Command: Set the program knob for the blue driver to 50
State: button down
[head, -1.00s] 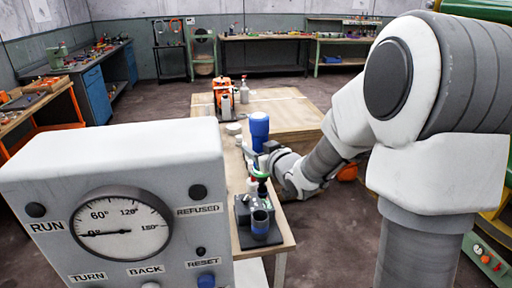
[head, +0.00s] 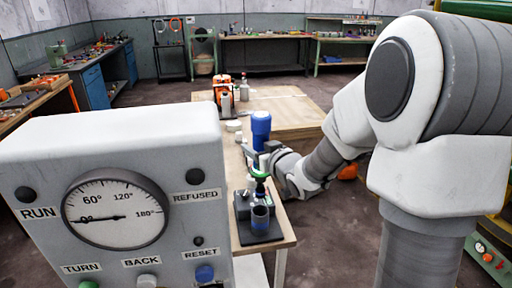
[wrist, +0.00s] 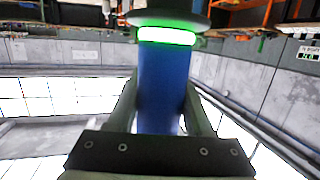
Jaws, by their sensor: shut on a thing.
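The blue driver (head: 261,128) stands upright beyond the white console, with its blue body at the top. In the wrist view its blue barrel (wrist: 163,85) lies between the fingers of my gripper (wrist: 163,112), with a lit green ring (wrist: 167,36) at one end. My gripper (head: 268,160) is shut on it, partly hidden behind it in the head view. I cannot make out a program knob or any number setting.
The white console (head: 120,150) fills the lower left, with a dial (head: 116,208) whose needle is near 0°, and RUN, REFUSED, TURN, BACK and RESET labels. An orange device (head: 223,90) and bottle stand on the wooden table (head: 290,125). Open floor lies to its right.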

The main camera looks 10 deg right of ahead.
notch_tip(320, 180, down, 14)
jog(key=b, duration=1.2)
jog(key=shift+b, duration=0.4)
jog(key=shift+f, duration=0.25)
